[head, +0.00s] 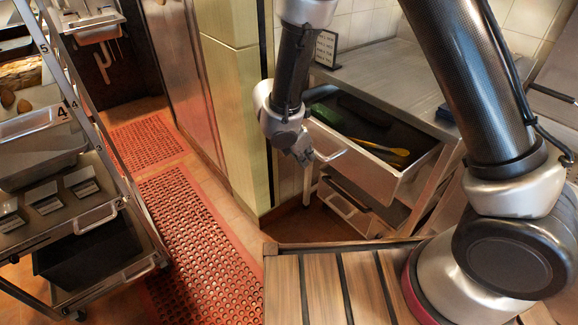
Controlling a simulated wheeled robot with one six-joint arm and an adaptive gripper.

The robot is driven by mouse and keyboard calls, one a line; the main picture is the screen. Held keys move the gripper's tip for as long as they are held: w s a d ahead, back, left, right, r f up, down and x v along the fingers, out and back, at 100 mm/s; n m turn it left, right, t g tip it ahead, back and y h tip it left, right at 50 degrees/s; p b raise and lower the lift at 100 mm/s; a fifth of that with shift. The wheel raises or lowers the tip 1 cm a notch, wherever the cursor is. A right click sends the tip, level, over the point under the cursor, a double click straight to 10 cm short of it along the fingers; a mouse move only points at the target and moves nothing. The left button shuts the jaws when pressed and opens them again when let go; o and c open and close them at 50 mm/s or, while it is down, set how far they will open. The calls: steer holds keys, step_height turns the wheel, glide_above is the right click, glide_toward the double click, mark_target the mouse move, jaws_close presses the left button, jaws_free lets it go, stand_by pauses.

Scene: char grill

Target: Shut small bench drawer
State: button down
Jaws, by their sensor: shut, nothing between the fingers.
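The small bench drawer (395,183) is pulled out from under the steel bench (385,75) at the right of the head view. Its front panel and bar handle (332,155) face the lower left. Inside lie a green item (325,117) and a yellow-handled utensil (383,147). My gripper (305,158) is shut and empty, pointing down just left of the drawer's handle end. I cannot tell whether it touches the handle. My arm crosses in front of the bench and hides part of it.
A lower drawer or tray (350,207) sits beneath the open drawer. A wheeled rack (60,200) with pans stands at the left. A red perforated mat (200,230) covers the aisle floor. A pale green pillar (235,120) stands close left of my gripper.

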glide_toward(362, 136)
steer(key=x, duration=0.4)
steer(key=shift+s+f, duration=0.1)
steer(key=shift+f, duration=0.25)
steer(key=shift+d, duration=0.1)
